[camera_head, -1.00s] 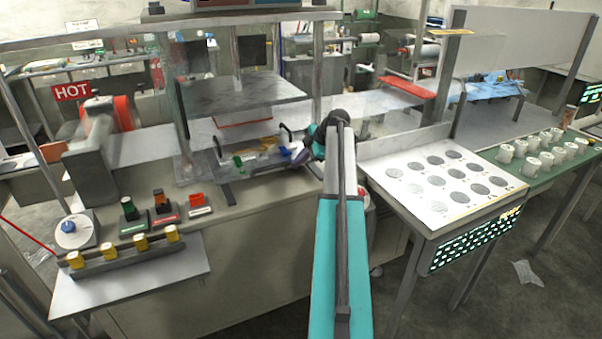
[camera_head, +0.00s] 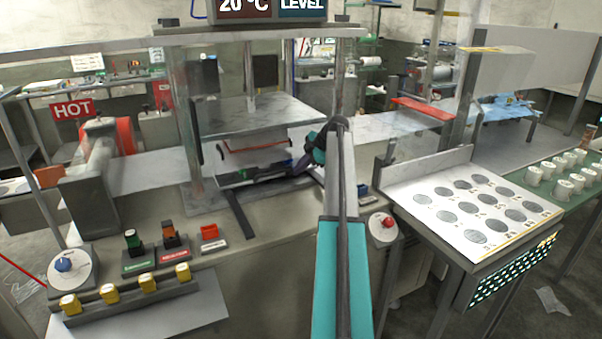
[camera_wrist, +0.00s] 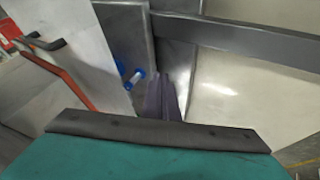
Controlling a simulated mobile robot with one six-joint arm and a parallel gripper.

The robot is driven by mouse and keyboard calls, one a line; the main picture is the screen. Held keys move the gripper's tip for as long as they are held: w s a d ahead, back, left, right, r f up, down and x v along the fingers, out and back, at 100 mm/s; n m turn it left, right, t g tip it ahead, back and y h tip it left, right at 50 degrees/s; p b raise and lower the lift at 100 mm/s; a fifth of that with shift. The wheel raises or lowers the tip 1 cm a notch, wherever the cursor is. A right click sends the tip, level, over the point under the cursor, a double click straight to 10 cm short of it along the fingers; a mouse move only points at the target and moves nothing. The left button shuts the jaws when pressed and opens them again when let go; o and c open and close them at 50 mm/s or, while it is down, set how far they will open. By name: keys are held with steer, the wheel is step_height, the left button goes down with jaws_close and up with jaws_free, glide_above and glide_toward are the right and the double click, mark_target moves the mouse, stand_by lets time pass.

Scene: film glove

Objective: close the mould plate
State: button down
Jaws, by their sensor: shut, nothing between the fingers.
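Inside the press, a pale plate with a red bar (camera_head: 257,144), which looks like the mould plate, stands raised under the grey upper platen (camera_head: 250,115). In the wrist view, a pale panel with a red bar (camera_wrist: 62,80) and black brackets stands at the left; it seems to be the same plate. My gripper (camera_head: 282,172) reaches in over the dark lower mould frame at the press bed. Its purple fingers (camera_wrist: 163,98) are shut and empty, right of the panel and apart from the red bar. I cannot tell whether they touch the frame.
Clear guards and metal posts (camera_head: 187,120) flank the press opening. Front left are switches and a rack of yellow-capped parts (camera_head: 110,293). A red button (camera_head: 388,222) is right of my arm, beside a table with grey discs (camera_head: 480,205).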

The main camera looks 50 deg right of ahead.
steer(key=shift+w+r, duration=0.15)
steer(key=shift+w, duration=0.3)
steer(key=shift+s+a, duration=0.35)
steer(key=shift+s, duration=0.3)
steer(key=s, duration=0.1)
steer(key=s+a, duration=0.1)
steer(key=s, duration=0.1)
steer(key=shift+s+a+b, duration=0.1)
steer(key=shift+b, duration=0.25)
steer(key=b+v, duration=0.1)
steer(key=v, duration=0.9)
steer(key=shift+d, duration=0.3)
